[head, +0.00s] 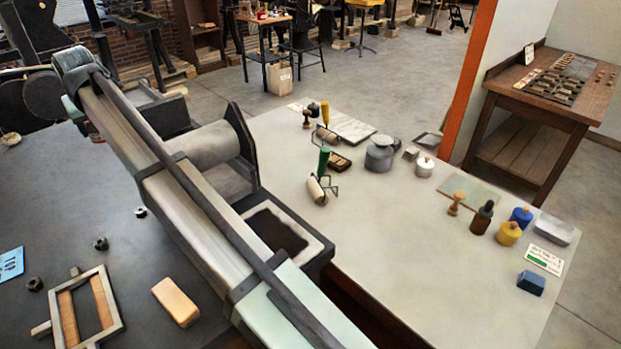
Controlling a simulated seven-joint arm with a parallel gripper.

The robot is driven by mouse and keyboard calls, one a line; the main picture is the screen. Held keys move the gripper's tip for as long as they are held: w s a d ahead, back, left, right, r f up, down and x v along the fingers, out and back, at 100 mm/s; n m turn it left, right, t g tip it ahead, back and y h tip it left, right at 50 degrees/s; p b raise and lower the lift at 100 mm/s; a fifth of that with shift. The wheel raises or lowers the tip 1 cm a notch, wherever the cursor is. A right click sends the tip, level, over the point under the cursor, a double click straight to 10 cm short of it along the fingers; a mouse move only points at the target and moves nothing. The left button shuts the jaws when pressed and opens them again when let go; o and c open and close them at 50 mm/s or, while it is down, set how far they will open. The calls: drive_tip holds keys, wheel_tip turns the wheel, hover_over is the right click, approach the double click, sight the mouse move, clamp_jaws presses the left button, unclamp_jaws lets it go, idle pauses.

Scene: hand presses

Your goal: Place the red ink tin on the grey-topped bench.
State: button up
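I see no red ink tin that I can make out. A blue tin (521,215) and a yellow tin (508,233) stand on the right of a pale-topped bench (420,270). A grey pot (380,154) and a smaller light grey tin (424,167) stand towards its back. A dark grey-topped bench (135,240) fills the left; I cannot tell which top the task means. My gripper does not show.
Ink rollers (317,190), a dark bottle (482,217), a blue block (531,283) and a tray (553,230) are on the pale bench. Its front middle is clear. A wooden frame (78,308) lies left.

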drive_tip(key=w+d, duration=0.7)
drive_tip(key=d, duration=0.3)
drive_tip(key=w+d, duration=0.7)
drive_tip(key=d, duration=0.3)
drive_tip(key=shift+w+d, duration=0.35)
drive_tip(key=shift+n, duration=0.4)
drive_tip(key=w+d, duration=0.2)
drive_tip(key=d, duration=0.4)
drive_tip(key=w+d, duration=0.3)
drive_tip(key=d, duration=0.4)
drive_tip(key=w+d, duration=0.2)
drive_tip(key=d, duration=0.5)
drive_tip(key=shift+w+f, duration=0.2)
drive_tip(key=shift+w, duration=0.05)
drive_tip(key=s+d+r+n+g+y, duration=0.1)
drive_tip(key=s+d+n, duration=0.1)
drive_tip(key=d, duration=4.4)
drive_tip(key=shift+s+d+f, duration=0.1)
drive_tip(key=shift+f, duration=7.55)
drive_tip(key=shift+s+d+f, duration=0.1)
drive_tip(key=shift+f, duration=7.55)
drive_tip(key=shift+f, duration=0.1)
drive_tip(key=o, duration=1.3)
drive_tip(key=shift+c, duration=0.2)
